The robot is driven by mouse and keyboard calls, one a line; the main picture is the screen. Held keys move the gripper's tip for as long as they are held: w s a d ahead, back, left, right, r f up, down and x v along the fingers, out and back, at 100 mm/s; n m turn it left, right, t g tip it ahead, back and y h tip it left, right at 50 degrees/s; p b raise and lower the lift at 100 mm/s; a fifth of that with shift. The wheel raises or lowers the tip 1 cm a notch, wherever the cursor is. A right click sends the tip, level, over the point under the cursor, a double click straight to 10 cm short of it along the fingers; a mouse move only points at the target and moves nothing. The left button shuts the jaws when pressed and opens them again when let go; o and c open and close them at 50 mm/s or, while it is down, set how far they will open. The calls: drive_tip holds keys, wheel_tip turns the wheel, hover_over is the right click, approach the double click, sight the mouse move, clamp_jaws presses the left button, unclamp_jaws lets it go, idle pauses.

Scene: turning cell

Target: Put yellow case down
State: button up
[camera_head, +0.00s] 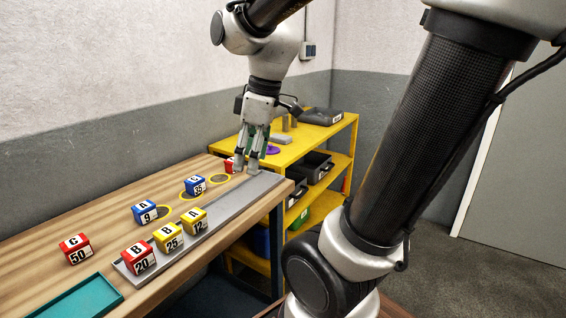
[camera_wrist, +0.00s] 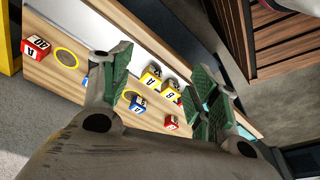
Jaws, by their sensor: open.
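Two yellow cases stand in the grey rail (camera_head: 230,208) on the wooden bench: one marked A 12 (camera_head: 195,220) and one marked B 25 (camera_head: 168,237). A red case marked B 20 (camera_head: 138,257) stands at their near end. The yellow A case (camera_wrist: 150,77) and yellow B case (camera_wrist: 169,92) also show in the wrist view, beyond my fingers. My gripper (camera_head: 250,166) is open and points down over the far end of the rail, away from both yellow cases. No case is seen between its fingers (camera_wrist: 160,85).
Blue cases (camera_head: 195,185) (camera_head: 145,212) and a red C 50 case (camera_head: 75,248) stand on the bench beside yellow rings (camera_head: 220,181). Another red case (camera_head: 229,165) is partly hidden behind my gripper. A teal tray (camera_head: 75,302) lies at the near end. A yellow shelf (camera_head: 325,133) stands beyond.

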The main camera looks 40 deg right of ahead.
drive_tip(key=s+d+m+t+h, duration=0.1)
drive_tip(key=s+d+m+t, duration=0.1)
drive_tip(key=s+m, duration=0.5)
drive_tip(key=shift+s+d+m+h, duration=0.2)
drive_tip(key=shift+d+m+h, duration=0.1)
drive_tip(key=shift+d+m, duration=0.55)
